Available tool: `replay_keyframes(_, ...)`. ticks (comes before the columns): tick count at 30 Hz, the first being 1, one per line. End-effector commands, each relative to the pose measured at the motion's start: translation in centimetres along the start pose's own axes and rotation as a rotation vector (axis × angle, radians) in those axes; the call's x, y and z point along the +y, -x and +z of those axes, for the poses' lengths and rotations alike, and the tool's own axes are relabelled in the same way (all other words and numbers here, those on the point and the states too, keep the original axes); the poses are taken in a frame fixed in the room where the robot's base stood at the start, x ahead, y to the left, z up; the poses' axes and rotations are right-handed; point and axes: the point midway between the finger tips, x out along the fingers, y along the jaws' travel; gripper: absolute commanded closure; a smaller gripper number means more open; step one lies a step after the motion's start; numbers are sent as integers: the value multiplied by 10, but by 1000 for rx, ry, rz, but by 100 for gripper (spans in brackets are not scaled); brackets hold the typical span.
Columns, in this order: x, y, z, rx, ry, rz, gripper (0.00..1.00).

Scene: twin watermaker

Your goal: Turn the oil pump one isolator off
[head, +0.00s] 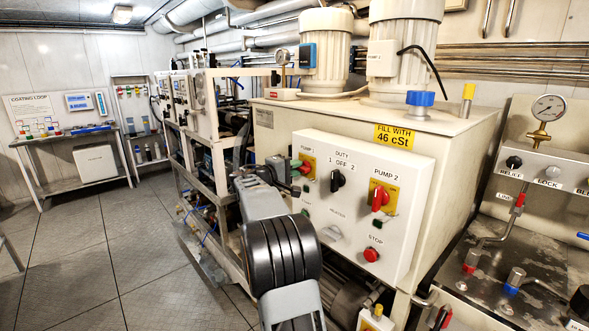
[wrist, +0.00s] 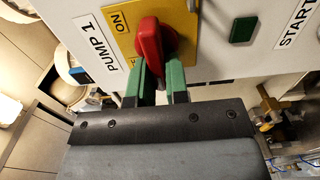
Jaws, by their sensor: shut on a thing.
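The pump 1 isolator has a red handle (wrist: 148,42) on a yellow plate (wrist: 122,42), shown in the wrist view beside the "PUMP 1" label. "ON" is readable on the plate; another marking is mostly hidden behind the handle and a finger. My gripper (wrist: 168,75) has its green fingers closed on the handle's near end. I cannot tell exactly which marking the handle points to. In the head view my gripper (head: 297,178) is at the upper left of the white control panel (head: 345,150), covering most of this isolator.
The duty switch (head: 337,180) is right of my gripper, then the red pump 2 isolator (head: 380,197). A red stop button (head: 371,254) is lower on the panel. A green start button (wrist: 243,29) shows in the wrist view. Open floor (head: 140,255) lies to the left.

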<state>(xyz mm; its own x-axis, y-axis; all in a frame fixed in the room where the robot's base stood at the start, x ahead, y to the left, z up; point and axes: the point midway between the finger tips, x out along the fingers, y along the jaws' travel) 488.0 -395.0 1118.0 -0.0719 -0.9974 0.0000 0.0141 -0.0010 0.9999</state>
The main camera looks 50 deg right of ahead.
Motion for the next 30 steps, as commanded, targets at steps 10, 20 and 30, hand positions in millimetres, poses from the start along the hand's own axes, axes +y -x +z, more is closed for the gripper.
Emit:
replay_keyframes(10, 0, 0, 0, 0, 2, 0, 60)
replay_keyframes(20, 0, 11, 0, 2, 1, 0, 60)
replay_keyframes(30, -1, 77, -1, 4, 1, 0, 60)
